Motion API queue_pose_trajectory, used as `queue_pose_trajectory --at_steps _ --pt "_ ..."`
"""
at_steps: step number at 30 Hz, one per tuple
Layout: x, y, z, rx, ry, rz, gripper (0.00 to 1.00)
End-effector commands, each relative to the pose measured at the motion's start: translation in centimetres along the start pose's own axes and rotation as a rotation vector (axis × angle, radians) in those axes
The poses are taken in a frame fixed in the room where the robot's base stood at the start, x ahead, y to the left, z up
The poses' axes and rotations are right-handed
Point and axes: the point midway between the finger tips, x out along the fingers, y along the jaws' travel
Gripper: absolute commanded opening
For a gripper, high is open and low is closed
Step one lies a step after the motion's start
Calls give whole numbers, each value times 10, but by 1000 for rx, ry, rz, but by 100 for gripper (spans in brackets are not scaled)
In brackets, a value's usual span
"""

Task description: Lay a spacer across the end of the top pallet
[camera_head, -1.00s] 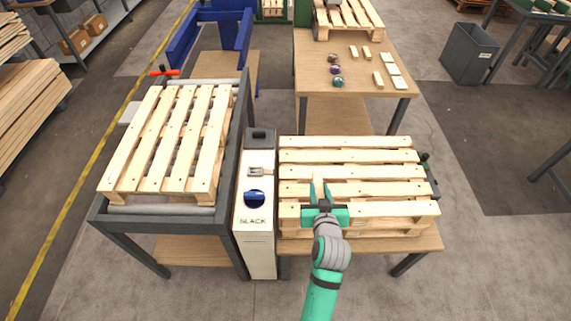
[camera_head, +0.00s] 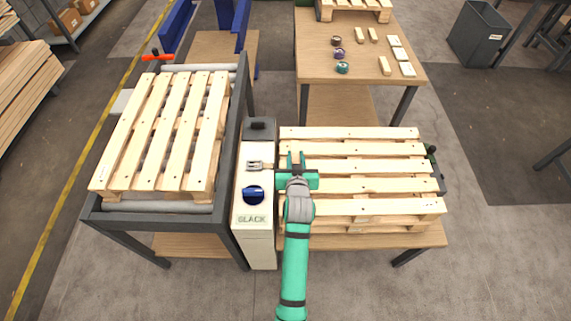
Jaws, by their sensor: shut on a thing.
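The right pallet stack (camera_head: 400,186) lies on a low wooden table, its pale slats running left to right. My gripper (camera_head: 296,158) is over the left end of the top pallet, near the control box. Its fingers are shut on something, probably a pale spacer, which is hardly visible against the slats. I cannot tell whether it touches the pallet. Loose pale wooden blocks, perhaps spacers (camera_head: 384,66), lie on the back table. Another pallet (camera_head: 158,130) rests on the roller frame at the left.
The control box (camera_head: 254,245), marked SLACK, with a blue knob (camera_head: 253,195), stands between roller frame (camera_head: 232,150) and pallet stack, close to my gripper. Small round items (camera_head: 342,67) lie on the back table (camera_head: 320,65). A grey bin (camera_head: 477,35) stands back right.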

Motion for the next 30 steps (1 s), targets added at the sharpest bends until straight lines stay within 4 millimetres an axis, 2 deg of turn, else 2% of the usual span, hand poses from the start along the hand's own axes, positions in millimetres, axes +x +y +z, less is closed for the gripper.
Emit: queue_pose_trajectory --at_steps 3,9,17,21,24,30 --pt "19 -13 18 -1 -5 -1 1" --pt "40 -27 34 0 -2 0 1" --pt "52 -34 43 -1 -3 0 1" --pt "59 -33 63 0 -5 1 1" --pt "62 -33 70 0 -4 0 1" --pt "62 -34 70 0 -2 0 1"
